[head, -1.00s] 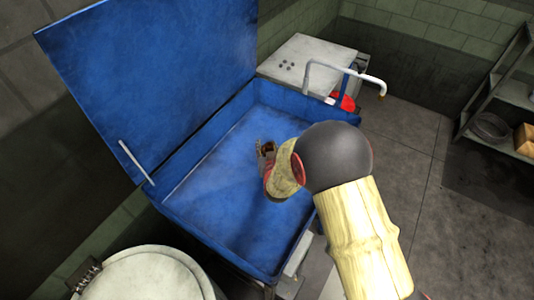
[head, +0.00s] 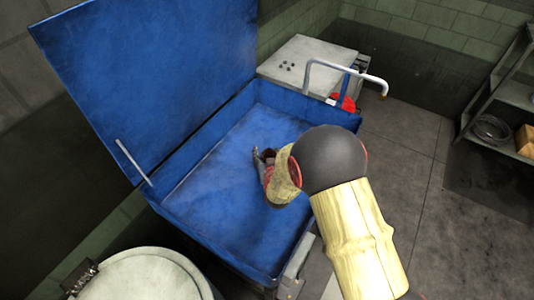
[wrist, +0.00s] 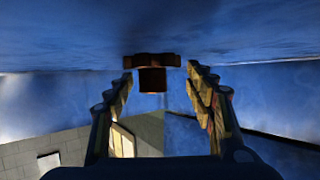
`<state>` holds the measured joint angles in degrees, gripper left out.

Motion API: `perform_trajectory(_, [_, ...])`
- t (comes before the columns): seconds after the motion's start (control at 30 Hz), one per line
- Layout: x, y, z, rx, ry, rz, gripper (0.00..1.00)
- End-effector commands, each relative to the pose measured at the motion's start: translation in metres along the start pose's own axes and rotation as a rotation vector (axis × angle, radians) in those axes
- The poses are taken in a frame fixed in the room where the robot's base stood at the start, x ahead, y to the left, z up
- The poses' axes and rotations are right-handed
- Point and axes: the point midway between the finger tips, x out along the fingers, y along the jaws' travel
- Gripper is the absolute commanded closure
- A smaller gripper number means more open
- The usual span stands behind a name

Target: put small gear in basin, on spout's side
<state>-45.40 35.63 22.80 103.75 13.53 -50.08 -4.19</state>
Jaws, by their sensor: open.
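The blue basin (head: 215,190) stands open with its lid raised at the left. In the wrist view my gripper (wrist: 160,78) is open, with a finger on each side. The small gear (wrist: 152,66), dark brown with a hub, shows between and just beyond the fingertips, against the blue floor. It looks clear of both fingers. In the head view my gripper largely hides the gear.
The raised blue lid (head: 150,75) and its white prop rod (head: 134,162) bound the left side. A pale cabinet (head: 305,62) and a red part (head: 345,103) stand behind. A round pale lid (head: 140,275) is at front left. The basin's left floor is bare.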

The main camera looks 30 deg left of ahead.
Motion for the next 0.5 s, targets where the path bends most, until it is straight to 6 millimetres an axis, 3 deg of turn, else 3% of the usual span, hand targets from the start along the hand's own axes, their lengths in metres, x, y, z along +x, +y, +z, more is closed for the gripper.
perform_trajectory(0.27, [-0.001, 0.0, -0.003, 0.0, 0.0, 0.0, 0.46])
perform_trajectory(0.5, [-0.04, 0.0, -0.005, 0.0, -0.001, -0.001, 0.46])
